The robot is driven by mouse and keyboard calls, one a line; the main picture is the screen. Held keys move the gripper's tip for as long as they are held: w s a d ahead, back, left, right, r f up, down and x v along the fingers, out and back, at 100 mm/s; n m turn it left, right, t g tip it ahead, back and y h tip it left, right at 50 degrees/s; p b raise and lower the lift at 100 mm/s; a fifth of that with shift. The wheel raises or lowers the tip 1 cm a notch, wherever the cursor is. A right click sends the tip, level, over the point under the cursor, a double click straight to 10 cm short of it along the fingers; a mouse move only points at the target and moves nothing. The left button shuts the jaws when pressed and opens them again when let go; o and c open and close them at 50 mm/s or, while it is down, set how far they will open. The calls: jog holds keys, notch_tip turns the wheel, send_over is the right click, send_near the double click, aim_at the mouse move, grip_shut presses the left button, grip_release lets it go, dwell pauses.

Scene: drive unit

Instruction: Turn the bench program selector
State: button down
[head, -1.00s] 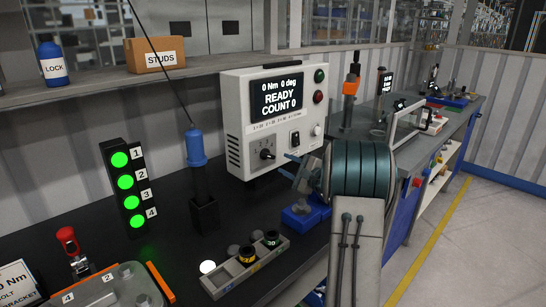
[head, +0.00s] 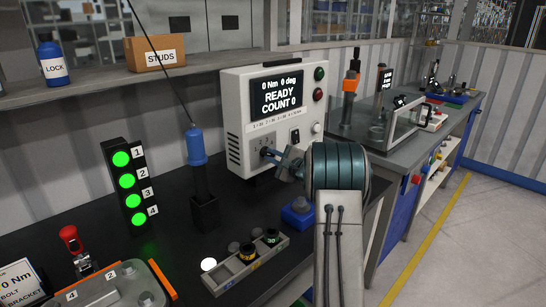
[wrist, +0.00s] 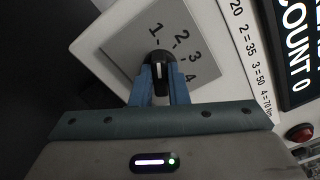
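The program selector is a black knob with a white pointer line (wrist: 158,66) on a grey dial plate (wrist: 120,45) marked 1 to 4. In the wrist view its line runs roughly towards the 1. My gripper (wrist: 160,88) has its two blue fingers close together, one on each side of the knob, with no clear gap showing. In the head view my gripper (head: 272,155) is at the lower left of the white controller box (head: 234,110) and hides most of the knob. The screen (head: 277,92) reads READY, COUNT 0.
A blue-handled hanging tool (head: 197,150) stands in a holder left of the box. A stack light with green lamps (head: 127,183) is farther left. A tray with sockets (head: 246,262) and a blue block (head: 299,213) lie on the bench below.

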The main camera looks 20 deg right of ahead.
jog(key=shift+m, duration=0.3)
jog(key=m+b, duration=0.1)
jog(key=m, duration=0.3)
jog(key=shift+d, duration=0.1)
jog(key=shift+w+d+r+m+p, duration=0.15)
jog(key=shift+m+p, duration=2.7)
jog(key=shift+m, duration=2)
jog(key=shift+d+f+m+p, duration=0.1)
jog(key=shift+m+p, duration=2.7)
jog(key=shift+m, duration=2.05)
jog(key=c, duration=1.4)
grip_release()
